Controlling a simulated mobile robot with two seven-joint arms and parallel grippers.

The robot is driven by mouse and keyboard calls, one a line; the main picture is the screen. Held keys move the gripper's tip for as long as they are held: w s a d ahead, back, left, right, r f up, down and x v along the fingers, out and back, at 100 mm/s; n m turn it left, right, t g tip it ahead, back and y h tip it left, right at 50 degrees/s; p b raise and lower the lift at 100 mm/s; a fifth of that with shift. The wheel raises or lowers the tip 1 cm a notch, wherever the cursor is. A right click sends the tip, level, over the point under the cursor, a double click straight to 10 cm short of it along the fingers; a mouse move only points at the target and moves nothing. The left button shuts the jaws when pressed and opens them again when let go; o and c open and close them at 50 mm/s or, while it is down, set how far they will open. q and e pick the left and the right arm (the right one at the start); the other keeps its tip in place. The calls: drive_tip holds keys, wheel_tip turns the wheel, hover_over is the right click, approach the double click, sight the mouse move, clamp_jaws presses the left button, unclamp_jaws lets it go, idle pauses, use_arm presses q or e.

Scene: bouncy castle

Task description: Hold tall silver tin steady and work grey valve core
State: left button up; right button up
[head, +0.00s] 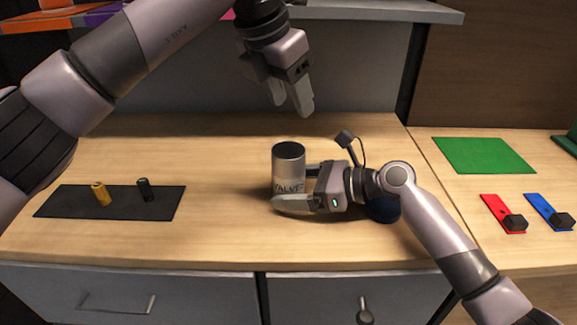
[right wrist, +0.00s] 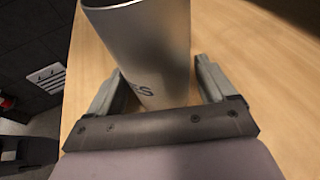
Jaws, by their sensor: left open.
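The tall silver tin (head: 288,172) stands upright near the middle of the wooden table, its lettering partly covered. Its open top looks dark inside; I cannot make out a grey valve core. My right gripper (head: 305,188) comes from the right, low on the tin, one finger in front and one behind. My left gripper (head: 291,108) is open and empty, above and behind the tin, fingers pointing down.
A dark mat (head: 65,203) at the left holds a yellow cylinder (head: 101,194) and a black cylinder (head: 145,190). A dark blue round thing (head: 383,211) is partly hidden behind my right arm. At the right lie a green sheet (head: 485,155), a red plate (head: 497,210) and a blue plate (head: 543,209).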

drive_tip(key=shift+o, duration=0.3)
drive_tip(key=v, duration=1.2)
drive_tip(key=shift+s, duration=0.2)
